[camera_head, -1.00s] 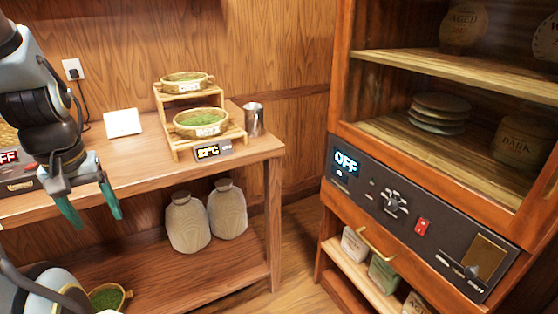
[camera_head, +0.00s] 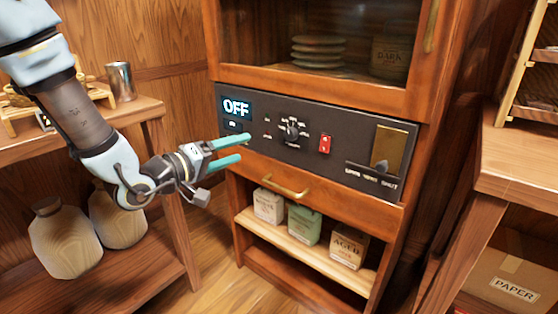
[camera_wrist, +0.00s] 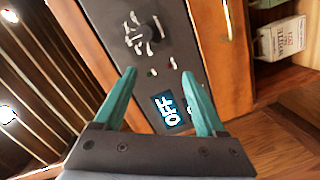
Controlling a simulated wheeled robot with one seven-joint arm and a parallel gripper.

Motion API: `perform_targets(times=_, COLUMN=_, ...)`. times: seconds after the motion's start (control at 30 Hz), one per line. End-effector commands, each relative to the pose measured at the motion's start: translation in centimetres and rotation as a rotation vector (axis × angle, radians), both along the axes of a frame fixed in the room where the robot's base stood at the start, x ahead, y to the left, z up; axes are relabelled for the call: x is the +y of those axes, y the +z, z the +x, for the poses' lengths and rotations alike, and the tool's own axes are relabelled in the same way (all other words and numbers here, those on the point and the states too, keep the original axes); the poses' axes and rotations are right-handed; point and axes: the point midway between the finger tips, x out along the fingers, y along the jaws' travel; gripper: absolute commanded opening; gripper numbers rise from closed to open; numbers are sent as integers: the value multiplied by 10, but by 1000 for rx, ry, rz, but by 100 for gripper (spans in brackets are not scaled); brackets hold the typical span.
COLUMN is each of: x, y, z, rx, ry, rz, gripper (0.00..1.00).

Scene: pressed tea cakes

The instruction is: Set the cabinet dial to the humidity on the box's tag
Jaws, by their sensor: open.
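The wooden cabinet has a dark control panel (camera_head: 350,156) across its middle. The round dial (camera_head: 292,131) sits on that panel with small markings around it; they are too small to read. It also shows at the top of the wrist view (camera_wrist: 144,36). A display (camera_head: 236,107) left of the dial reads OFF. My gripper (camera_head: 246,150) is open and empty, with teal fingers pointing right, in front of the panel's left part and left of the dial. In the wrist view the display (camera_wrist: 171,109) appears between the fingers. No humidity tag is readable on any box.
A red switch (camera_head: 325,144) and a brass plate (camera_head: 389,148) are on the panel's right. Below are a drawer handle (camera_head: 286,189) and a shelf of small boxes (camera_head: 304,224). A table with jars stands left, a wooden counter (camera_head: 520,160) right. A PAPER carton (camera_head: 512,285) sits below it.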

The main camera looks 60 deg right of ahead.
Motion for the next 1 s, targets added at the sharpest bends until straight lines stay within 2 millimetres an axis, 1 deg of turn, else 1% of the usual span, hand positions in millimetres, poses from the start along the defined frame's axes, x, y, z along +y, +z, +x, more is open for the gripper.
perform_targets(times=0.03, x=-6, y=-5, z=-16, rx=39, ry=-39, rz=-34, gripper=73)
perform_targets(times=0.1, x=-10, y=-2, z=-28, rx=73, ry=-72, rz=-64, gripper=73)
perform_targets(times=0.2, x=-15, y=1, z=-35, rx=91, ry=-88, rz=-79, gripper=73)
perform_targets(times=0.27, x=-21, y=2, z=-36, rx=90, ry=-89, rz=-80, gripper=73)
perform_targets(times=0.37, x=-36, y=2, z=-40, rx=89, ry=-88, rz=-80, gripper=73)
perform_targets(times=0.6, x=-80, y=2, z=-48, rx=86, ry=-86, rz=-79, gripper=73)
perform_targets(times=0.7, x=-95, y=1, z=-52, rx=88, ry=-85, rz=-77, gripper=73)
perform_targets(times=0.83, x=-108, y=2, z=-54, rx=87, ry=-84, rz=-78, gripper=73)
perform_targets(times=1.0, x=-115, y=2, z=-55, rx=87, ry=-83, rz=-76, gripper=73)
